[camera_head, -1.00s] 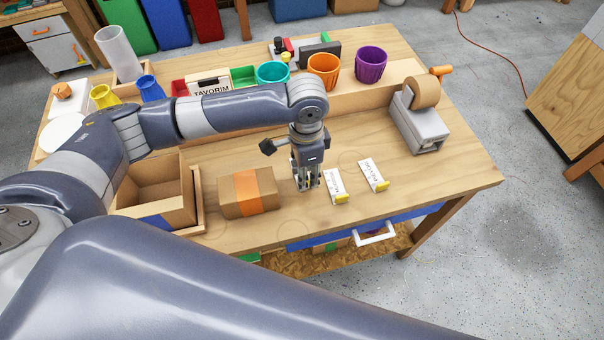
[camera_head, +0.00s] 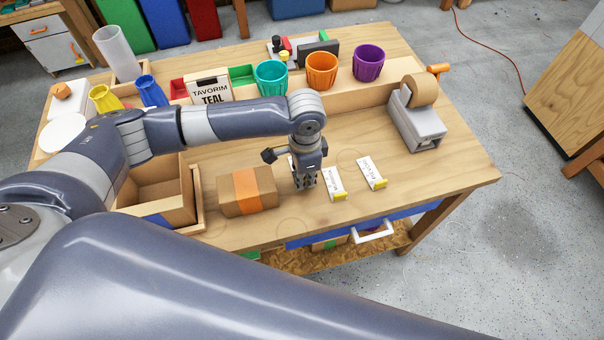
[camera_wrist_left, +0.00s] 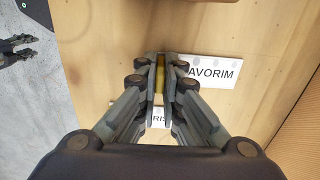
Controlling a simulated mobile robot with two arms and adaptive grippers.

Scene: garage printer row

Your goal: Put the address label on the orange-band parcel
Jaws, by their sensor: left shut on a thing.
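The orange-band parcel (camera_head: 239,196) is a brown box lying on the bench just left of my left gripper (camera_head: 307,186). That gripper points down, shut on a yellow tab (camera_wrist_left: 160,74). A white label (camera_wrist_left: 158,113) ending in "RIS" shows between the fingers in the left wrist view, mostly hidden. Two more white labels with yellow tabs, a nearer one (camera_head: 333,182) and a farther one (camera_head: 371,170), lie to the right. A label reading "AVORIM" (camera_wrist_left: 212,71) lies beside the fingers. My right gripper (camera_wrist_left: 30,46) shows small at the wrist view's left edge, its opening unclear.
An open cardboard box (camera_head: 157,185) stands left of the parcel. A sign reading "TAVORIM TEAL" (camera_head: 210,89) and teal (camera_head: 271,78), orange (camera_head: 321,70) and purple (camera_head: 369,63) cups stand behind. A tape dispenser (camera_head: 419,129) is at the right. Bare bench lies between it and the labels.

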